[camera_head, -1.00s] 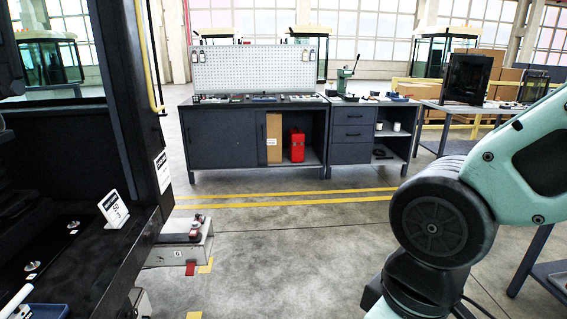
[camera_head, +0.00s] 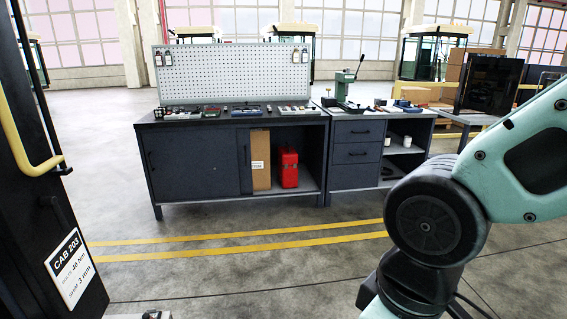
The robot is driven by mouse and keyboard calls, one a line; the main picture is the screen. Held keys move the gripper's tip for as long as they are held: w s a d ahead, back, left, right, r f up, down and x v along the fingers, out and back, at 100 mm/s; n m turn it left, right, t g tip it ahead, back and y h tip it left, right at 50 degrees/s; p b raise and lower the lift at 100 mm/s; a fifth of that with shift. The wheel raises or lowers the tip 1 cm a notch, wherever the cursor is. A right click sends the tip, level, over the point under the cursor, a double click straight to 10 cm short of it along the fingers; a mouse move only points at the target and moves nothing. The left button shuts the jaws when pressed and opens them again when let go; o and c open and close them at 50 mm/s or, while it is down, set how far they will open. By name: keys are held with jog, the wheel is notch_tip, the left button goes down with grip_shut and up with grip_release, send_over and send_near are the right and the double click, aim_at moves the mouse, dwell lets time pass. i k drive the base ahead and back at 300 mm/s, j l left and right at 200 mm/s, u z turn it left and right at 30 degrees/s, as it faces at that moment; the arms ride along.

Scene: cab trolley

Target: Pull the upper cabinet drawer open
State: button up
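The drawer cabinet (camera_head: 328,182) is dark blue-grey and stands at the middle right, beside the long workbench. Its upper drawer (camera_head: 359,131) has a dark bar handle and looks shut. The lower drawer (camera_head: 356,153) below it also looks shut. My arm shows at the right, well in front of the cabinet and apart from it. My gripper is not in view.
The workbench (camera_head: 195,167) with a pegboard (camera_head: 235,74) stands left of the cabinet, with a red canister (camera_head: 288,168) inside. A dark cab frame with a sign (camera_head: 69,268) is at the left. The concrete floor before the cabinet is clear, crossed by yellow lines.

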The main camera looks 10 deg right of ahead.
aim_at(360, 130)
jog(key=i+l+z, duration=0.2)
jog(key=i, duration=0.45)
jog(key=i+j+z, duration=0.25)
jog(key=i, duration=0.45)
jog(key=i+z, duration=0.2)
jog(key=i, duration=0.45)
jog(key=i+z, duration=0.1)
jog(key=i, duration=2)
jog(key=i+u, duration=0.25)
jog(key=i, duration=0.2)
